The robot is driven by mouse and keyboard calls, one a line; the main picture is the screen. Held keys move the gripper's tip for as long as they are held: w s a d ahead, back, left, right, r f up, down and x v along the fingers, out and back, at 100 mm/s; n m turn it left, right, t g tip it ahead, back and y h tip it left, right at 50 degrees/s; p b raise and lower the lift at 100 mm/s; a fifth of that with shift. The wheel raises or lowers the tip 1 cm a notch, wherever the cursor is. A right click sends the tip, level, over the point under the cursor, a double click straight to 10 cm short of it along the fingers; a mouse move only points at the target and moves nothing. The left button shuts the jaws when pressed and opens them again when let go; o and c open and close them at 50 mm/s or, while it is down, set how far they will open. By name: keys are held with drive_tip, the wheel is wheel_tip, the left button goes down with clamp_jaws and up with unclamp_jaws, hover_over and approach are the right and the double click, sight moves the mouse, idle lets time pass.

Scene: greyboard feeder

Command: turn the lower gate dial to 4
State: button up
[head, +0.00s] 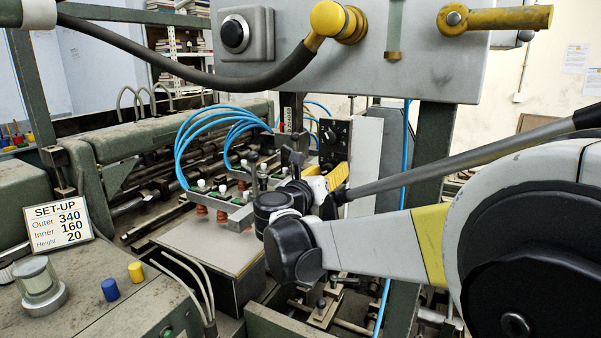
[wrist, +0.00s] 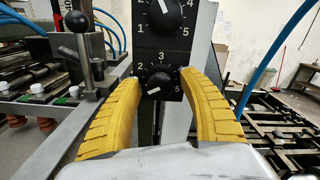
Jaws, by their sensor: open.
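The lower gate dial (wrist: 159,84) is a black knob on a black panel (wrist: 147,42), between my gripper's fingers in the wrist view. Its white mark points to the lower left, seemingly near 1. The 2, 3 and 5 are readable; the 4 seems hidden by the right finger. My gripper (wrist: 160,72) has two yellow ridged fingers, open on either side of the dial, with gaps to the knob. In the head view my gripper (head: 338,178) is just below the panel (head: 335,135), partly hidden by my wrist; the lower dial cannot be made out there.
A similar upper dial (wrist: 165,12) sits above on the same panel. A black ball-topped lever (wrist: 78,24) stands to the left, beside blue hoses (head: 205,125) and suction cups. A SET-UP card (head: 58,221) reads Outer 340, Inner 160, Height 20.

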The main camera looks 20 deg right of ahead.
clamp_jaws()
